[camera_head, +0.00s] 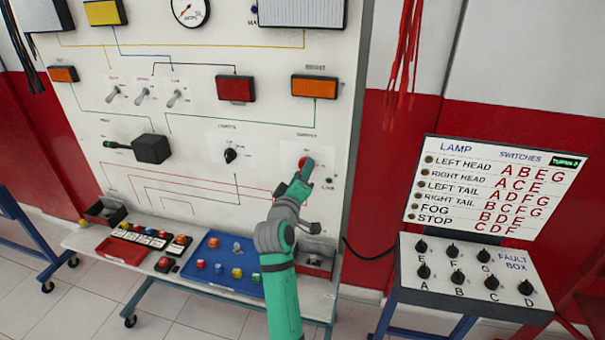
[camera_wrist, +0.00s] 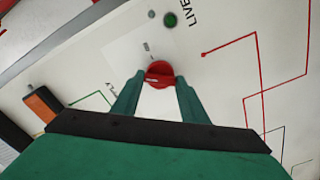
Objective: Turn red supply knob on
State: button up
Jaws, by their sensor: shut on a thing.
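The red supply knob (camera_wrist: 159,73) sits on the white trainer board, between the two green fingers of my gripper (camera_wrist: 157,88) in the wrist view. My gripper is shut on it, one finger at each side. In the head view my gripper (camera_head: 303,172) reaches up to the lower right of the board, and a bit of the red knob (camera_head: 302,162) shows beside the fingertips. A small green round lamp (camera_wrist: 170,20) marked LIVE is near the knob; it looks dark green. I cannot tell the knob's exact setting from its markings.
A black lights knob (camera_head: 231,155) and a black box with a green lever (camera_head: 150,148) are left on the board. A shelf below holds a blue tray (camera_head: 247,287) with several coloured pieces. The fault box (camera_head: 470,275) stands at the right.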

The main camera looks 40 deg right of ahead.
jog(key=m, duration=1.1)
jog(key=shift+s+d+f, duration=0.15)
jog(key=shift+d+f, duration=0.1)
jog(key=shift+f, duration=0.1)
jog(key=shift+m, duration=0.3)
jog(key=o, duration=1.1)
jog(key=shift+a+r, duration=0.1)
jog(key=shift+r, duration=0.05)
jog(key=shift+a, duration=0.15)
